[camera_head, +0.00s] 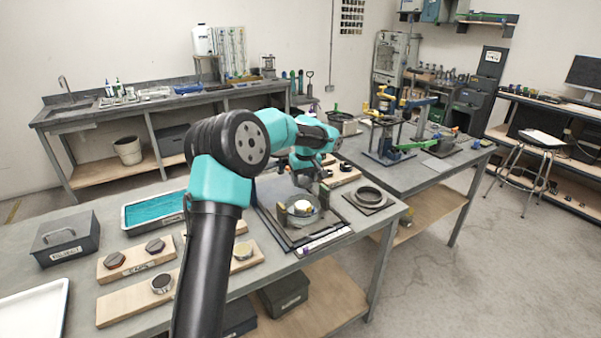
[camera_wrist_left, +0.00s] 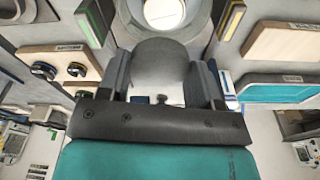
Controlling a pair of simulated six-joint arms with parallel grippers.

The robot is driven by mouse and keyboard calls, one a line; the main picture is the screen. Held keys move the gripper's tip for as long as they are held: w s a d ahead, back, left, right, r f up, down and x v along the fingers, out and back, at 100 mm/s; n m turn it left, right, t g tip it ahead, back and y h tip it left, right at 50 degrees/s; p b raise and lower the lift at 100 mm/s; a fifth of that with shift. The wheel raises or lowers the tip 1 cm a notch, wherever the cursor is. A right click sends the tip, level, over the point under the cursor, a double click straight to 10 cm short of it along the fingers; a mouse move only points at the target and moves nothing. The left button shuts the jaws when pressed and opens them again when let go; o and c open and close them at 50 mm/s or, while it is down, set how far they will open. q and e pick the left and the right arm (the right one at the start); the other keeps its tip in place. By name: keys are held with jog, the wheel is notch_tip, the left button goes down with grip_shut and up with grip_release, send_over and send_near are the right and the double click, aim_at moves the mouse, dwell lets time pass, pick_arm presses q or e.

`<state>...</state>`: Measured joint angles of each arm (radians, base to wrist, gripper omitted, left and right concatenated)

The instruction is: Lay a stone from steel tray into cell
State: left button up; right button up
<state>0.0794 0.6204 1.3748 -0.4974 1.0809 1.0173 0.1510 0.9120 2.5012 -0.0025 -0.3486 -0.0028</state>
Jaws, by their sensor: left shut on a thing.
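My left gripper (camera_head: 306,182) is above the round metal cell (camera_head: 318,220) on a square base plate. In the left wrist view, my left gripper (camera_wrist_left: 160,82) is shut on a grey, rounded piece (camera_wrist_left: 160,62), which looks like the stone. The cell (camera_wrist_left: 198,27) shows just beyond it, with a pale disc (camera_wrist_left: 165,11) inside. The pale disc also shows in the head view (camera_head: 302,207). The held piece is hard to make out in the head view. I cannot tell which container is the steel tray. My right gripper is not in view.
Wooden boards with round pieces (camera_head: 137,262) lie left of the cell. A teal-filled tray (camera_head: 127,222), a dark lidded box (camera_head: 66,238) and a white tray (camera_head: 35,312) stand further left. A dark ring on a plate (camera_head: 370,196) lies right of the cell.

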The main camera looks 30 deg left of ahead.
aim_at(302, 205)
pick_arm(q)
jog(key=shift+s+a, duration=0.1)
jog(key=shift+a, duration=0.15)
jog(key=shift+f, duration=0.15)
jog(key=shift+f, duration=4.1)
jog(key=shift+f, duration=0.2)
jog(key=o, duration=1)
jog(key=shift+o, duration=0.2)
jog(key=shift+r, duration=0.1)
jog(key=r, duration=0.5)
jog(key=s+d+r, duration=0.1)
jog(key=r, duration=1.1)
jog(key=shift+s+d+r, duration=0.1)
jog(key=shift+s+d, duration=0.05)
jog(key=shift+d, duration=0.2)
